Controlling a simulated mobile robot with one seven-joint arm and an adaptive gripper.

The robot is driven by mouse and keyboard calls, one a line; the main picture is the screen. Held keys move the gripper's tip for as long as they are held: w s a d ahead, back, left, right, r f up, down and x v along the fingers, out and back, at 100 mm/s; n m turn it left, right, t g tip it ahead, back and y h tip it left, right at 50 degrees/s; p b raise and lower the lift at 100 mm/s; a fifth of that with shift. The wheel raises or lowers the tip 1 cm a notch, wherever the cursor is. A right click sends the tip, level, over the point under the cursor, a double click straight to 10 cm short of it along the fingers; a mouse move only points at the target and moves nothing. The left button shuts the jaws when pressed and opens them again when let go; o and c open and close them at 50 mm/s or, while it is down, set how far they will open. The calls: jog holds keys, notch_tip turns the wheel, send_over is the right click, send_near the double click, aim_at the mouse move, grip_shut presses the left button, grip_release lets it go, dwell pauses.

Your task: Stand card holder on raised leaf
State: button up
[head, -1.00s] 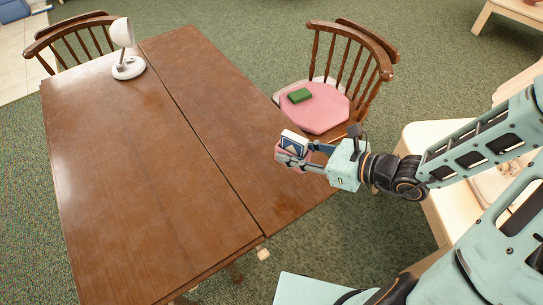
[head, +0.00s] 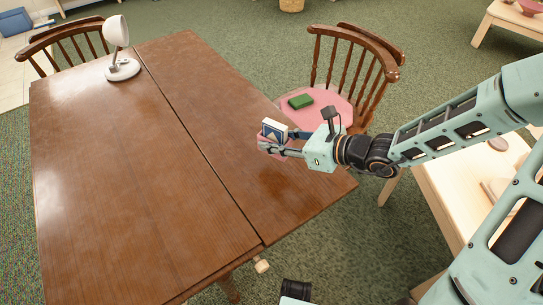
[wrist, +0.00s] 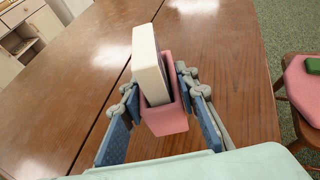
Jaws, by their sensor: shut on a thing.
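The card holder (head: 264,147) is a small pink holder with a white-edged, blue-faced deck of cards (head: 274,130) standing in it. My gripper (head: 276,148) is shut on the holder, one finger on each side. In the wrist view the pink holder (wrist: 167,120) sits upright between the blue finger pads, with the cards (wrist: 147,62) rising out of it. The raised leaf (head: 225,115) is the brown wooden strip right of the table's seam. The holder shows over the leaf near its right edge. Whether its base touches the wood I cannot tell.
A white lamp (head: 122,68) stands at the far end of the main tabletop (head: 110,160). The leaf and tabletop are otherwise bare. A chair with a pink cushion (head: 335,103) and a green box (head: 301,101) stands close to the leaf's right side.

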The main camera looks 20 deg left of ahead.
aim_at(272, 160)
jog(key=shift+w+a+f+b, duration=0.25)
jog(key=shift+f+b, duration=0.05)
jog(key=shift+f, duration=0.15)
jog(key=shift+w+a+f+b, duration=0.25)
jog(key=shift+f, duration=0.2)
jog(key=f+b, duration=0.3)
jog(key=shift+w+a+f, duration=0.1)
jog(key=shift+w+f, duration=0.05)
jog(key=shift+w, duration=0.05)
jog(key=shift+f, duration=0.25)
jog(key=o, duration=1.1)
jog(key=shift+r, duration=0.1)
jog(key=shift+o, duration=0.2)
jog(key=shift+r, duration=0.1)
jog(key=shift+r, duration=0.25)
jog(key=p+v, duration=0.4)
jog(key=v, duration=0.8)
jog(key=shift+f, duration=0.2)
